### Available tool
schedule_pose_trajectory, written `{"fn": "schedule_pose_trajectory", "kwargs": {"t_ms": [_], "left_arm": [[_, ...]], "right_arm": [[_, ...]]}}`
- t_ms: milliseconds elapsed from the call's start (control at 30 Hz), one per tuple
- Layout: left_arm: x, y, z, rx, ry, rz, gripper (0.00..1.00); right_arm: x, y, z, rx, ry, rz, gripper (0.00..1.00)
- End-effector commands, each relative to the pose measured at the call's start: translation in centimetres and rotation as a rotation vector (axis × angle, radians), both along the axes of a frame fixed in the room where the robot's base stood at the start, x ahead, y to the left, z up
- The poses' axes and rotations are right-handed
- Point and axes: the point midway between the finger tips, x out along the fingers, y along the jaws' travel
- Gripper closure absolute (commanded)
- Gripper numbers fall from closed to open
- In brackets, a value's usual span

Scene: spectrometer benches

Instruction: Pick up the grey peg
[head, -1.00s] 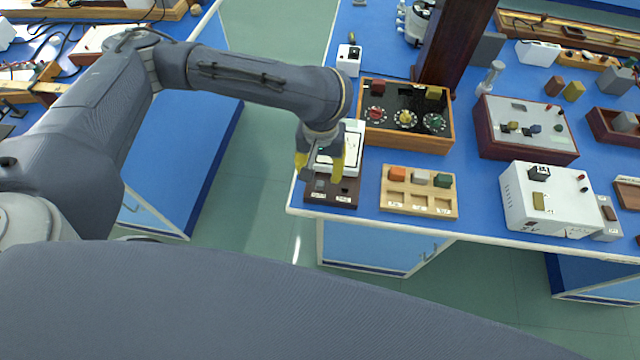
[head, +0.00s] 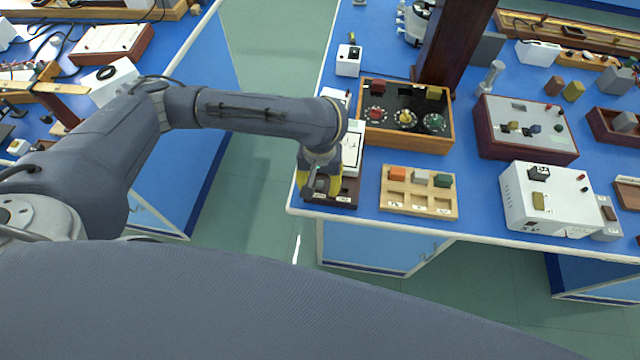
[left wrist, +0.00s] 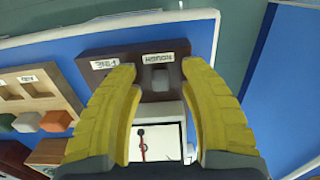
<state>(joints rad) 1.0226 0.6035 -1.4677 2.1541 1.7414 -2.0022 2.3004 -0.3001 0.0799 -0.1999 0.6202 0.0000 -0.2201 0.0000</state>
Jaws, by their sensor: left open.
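A small grey peg (left wrist: 160,79) stands in the dark brown holder (left wrist: 92,54), by the label reading ROUGH, in the left wrist view. My left gripper (left wrist: 159,70) has two yellow fingers spread apart, one on each side of the peg, with nothing held. In the head view my left gripper (head: 320,187) is over the dark holder (head: 348,196) at the near left corner of the bench and largely hides the peg. I cannot tell whether the fingers touch it. My right gripper is not in view.
A wooden tray (head: 417,207) with orange, grey and green blocks is right of the holder. A white device (head: 353,147) with a dial stands just behind it. The bench's near edge (head: 400,225) is close, with open floor to the left.

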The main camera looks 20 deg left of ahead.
Motion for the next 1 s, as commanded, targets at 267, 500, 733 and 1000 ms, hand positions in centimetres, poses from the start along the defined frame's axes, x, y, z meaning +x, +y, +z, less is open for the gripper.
{"fn": "schedule_pose_trajectory", "kwargs": {"t_ms": [267, 500, 733, 1000], "left_arm": [[0.04, 0.01, -0.57, 0.000, -0.001, -0.001, 0.56], [0.04, 0.00, -0.55, 0.000, -0.001, -0.001, 0.63], [0.03, 0.00, -0.54, 0.000, -0.001, -0.001, 0.90], [0.03, 0.00, -0.54, 0.000, -0.001, -0.001, 1.00]], "right_arm": [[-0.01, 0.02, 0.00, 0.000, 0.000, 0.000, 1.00], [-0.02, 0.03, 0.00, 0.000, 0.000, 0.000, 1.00], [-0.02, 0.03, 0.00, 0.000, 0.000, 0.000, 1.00], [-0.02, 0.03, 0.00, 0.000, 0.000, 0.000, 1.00]]}}
